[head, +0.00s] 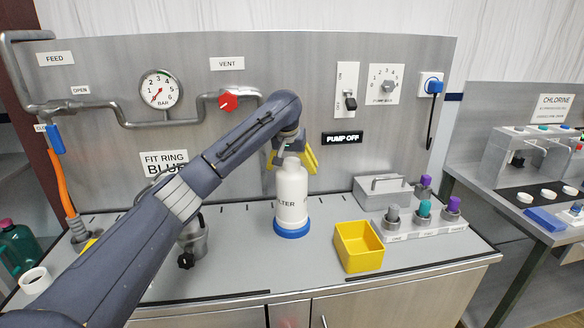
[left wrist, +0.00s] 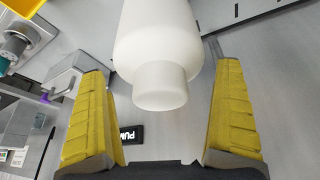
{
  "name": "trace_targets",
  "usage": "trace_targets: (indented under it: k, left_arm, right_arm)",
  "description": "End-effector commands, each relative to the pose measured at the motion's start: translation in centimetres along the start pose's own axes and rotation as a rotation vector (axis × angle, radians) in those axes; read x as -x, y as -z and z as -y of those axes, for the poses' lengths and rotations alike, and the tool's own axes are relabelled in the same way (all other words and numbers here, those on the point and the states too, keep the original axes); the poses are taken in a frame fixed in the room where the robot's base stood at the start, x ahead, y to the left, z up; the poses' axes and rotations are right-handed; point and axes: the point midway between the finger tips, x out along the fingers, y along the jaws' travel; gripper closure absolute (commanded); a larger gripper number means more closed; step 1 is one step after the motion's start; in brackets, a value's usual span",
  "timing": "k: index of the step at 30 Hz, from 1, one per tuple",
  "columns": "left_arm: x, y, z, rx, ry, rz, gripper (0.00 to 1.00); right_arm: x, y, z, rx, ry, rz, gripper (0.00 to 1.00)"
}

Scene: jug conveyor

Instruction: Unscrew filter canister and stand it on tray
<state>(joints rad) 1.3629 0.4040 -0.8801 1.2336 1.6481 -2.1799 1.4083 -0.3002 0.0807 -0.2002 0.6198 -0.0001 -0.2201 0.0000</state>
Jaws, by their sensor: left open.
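In the left wrist view, the canister's neck (left wrist: 160,90) lies between the spread fingers, with gaps on both sides. My right gripper is not in view. I cannot tell which container is the tray.
A yellow open bin (head: 360,246) stands right of the canister. Behind it are a grey box (head: 382,193) and a rack (head: 425,228) of coloured-top pieces. My left arm covers part of a grey metal fitting (head: 194,240). A panel with pipes and a gauge (head: 161,89) stands behind.

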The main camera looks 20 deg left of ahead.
Motion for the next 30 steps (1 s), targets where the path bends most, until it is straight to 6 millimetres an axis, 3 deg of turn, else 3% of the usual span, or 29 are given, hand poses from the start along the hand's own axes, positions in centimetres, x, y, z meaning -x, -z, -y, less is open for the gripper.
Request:
trace_targets:
  k: [8,22,23,24,30]
  left_arm:
    - [-0.05,-0.01,0.0,0.0,0.0,0.0,0.01]
    - [-0.1,-0.04,0.01,-0.001,0.001,0.001,0.55]
    - [-0.11,-0.05,0.01,-0.001,0.001,0.001,0.55]
    - [-0.12,-0.06,0.0,-0.001,0.001,0.001,0.18]
    - [-0.17,-0.1,-0.03,-0.001,0.001,0.002,0.41]
  right_arm:
    - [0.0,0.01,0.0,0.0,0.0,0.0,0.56]
    - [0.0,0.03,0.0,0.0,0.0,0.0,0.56]
    - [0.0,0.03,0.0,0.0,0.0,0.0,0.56]
    - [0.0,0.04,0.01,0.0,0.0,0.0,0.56]
    - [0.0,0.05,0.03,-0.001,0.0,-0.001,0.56]
